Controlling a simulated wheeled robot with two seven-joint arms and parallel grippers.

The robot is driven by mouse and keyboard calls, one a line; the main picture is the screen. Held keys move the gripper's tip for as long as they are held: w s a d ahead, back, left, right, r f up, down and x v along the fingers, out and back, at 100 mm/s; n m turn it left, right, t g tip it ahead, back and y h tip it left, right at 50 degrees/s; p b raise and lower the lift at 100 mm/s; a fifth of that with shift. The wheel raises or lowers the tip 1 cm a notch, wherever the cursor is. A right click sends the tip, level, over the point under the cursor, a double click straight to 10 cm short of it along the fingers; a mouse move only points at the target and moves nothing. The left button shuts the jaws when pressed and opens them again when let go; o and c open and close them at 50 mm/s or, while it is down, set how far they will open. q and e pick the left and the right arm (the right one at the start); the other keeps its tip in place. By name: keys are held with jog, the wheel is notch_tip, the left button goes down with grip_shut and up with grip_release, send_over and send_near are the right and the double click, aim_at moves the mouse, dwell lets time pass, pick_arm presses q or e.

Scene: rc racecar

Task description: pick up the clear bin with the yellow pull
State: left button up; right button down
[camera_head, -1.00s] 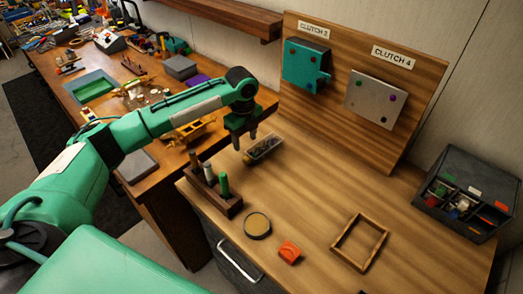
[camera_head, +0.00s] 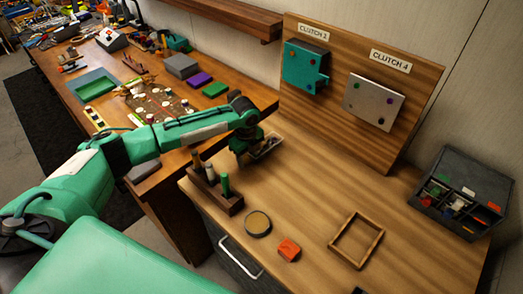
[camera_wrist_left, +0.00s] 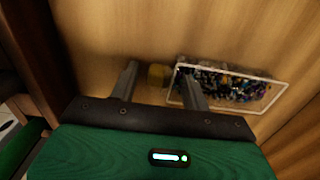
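The clear bin (camera_head: 270,147) sits on the wooden bench near its back left edge, partly hidden by my left gripper (camera_head: 243,158). In the left wrist view the clear bin (camera_wrist_left: 238,88) has a pale rim and is filled with small dark parts. Its yellow pull (camera_wrist_left: 157,75) is at the bin's left end. My left gripper (camera_wrist_left: 157,80) is open, with one finger on each side of the yellow pull. The right finger overlaps the bin's end in that view; I cannot tell whether it touches. My right gripper is not in view.
A block with upright pegs (camera_head: 214,193) stands just in front of my left gripper. A round tin (camera_head: 257,223), an orange piece (camera_head: 289,249), a wooden frame (camera_head: 356,240) and a dark sorter box (camera_head: 461,194) are farther right. The bench's middle is clear.

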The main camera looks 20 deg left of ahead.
pick_arm(q)
grip_shut()
jog(key=shift+r, duration=0.1)
